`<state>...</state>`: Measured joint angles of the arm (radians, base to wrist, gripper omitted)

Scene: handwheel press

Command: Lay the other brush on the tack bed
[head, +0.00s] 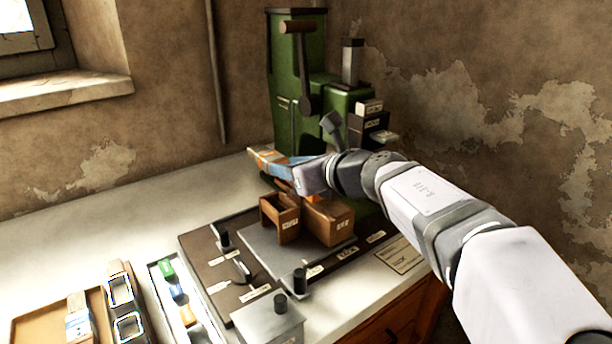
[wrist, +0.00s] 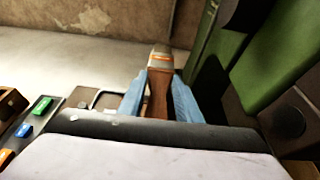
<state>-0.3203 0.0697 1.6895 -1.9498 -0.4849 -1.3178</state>
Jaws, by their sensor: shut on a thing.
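My gripper (head: 279,168) is shut on a brush (wrist: 158,85) with a brown wooden handle and an orange band. Its two blue fingers (wrist: 158,98) press the handle from both sides in the wrist view. In the head view the brush's orange-banded end (head: 262,156) points left, in front of the green press and behind the open wooden boxes. The brush appears held above the bench, though its exact height is unclear. I cannot tell which surface is the tack bed.
The green press (head: 296,120) with its crank stands close behind my gripper. Wooden boxes (head: 328,222) stand on a grey plate (head: 265,255). A tray (head: 157,272) holds green, blue and orange pieces. A wooden tray (head: 35,318) lies front left. The bench's left rear is clear.

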